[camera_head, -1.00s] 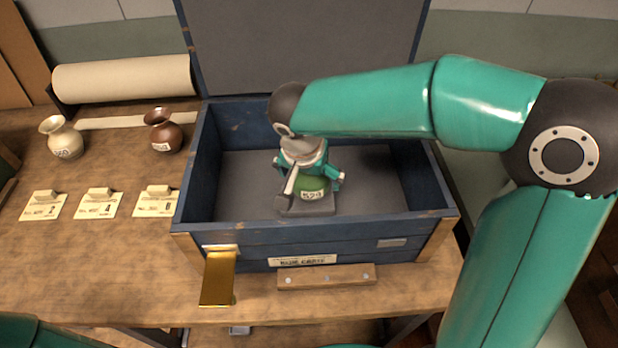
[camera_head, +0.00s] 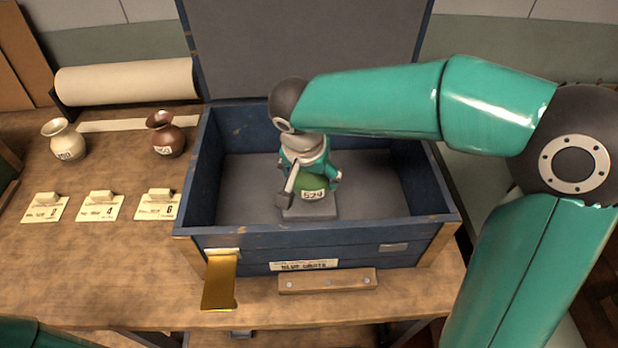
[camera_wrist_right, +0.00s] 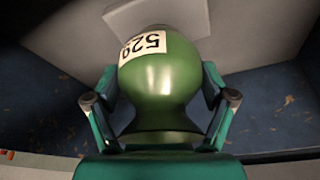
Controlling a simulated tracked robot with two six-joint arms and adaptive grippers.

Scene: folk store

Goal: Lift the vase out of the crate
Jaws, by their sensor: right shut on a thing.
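The green vase (camera_head: 317,183) with a 529 label stands upright inside the blue crate (camera_head: 350,241), over a grey block (camera_head: 310,213) on the crate floor. I cannot tell whether it touches the block. My right gripper (camera_head: 308,178) reaches down from above and is shut on the vase, with fingers on both sides of it. In the right wrist view the vase (camera_wrist_right: 160,85) sits between the two teal fingers, neck towards the palm. My left gripper is out of view.
The crate lid (camera_head: 305,50) stands open behind. A cream vase (camera_head: 66,140), a brown vase (camera_head: 165,135), a paper roll (camera_head: 128,80) and three cards are left of the crate. A gold hasp (camera_head: 220,280) hangs at the front. Crate walls surround the gripper.

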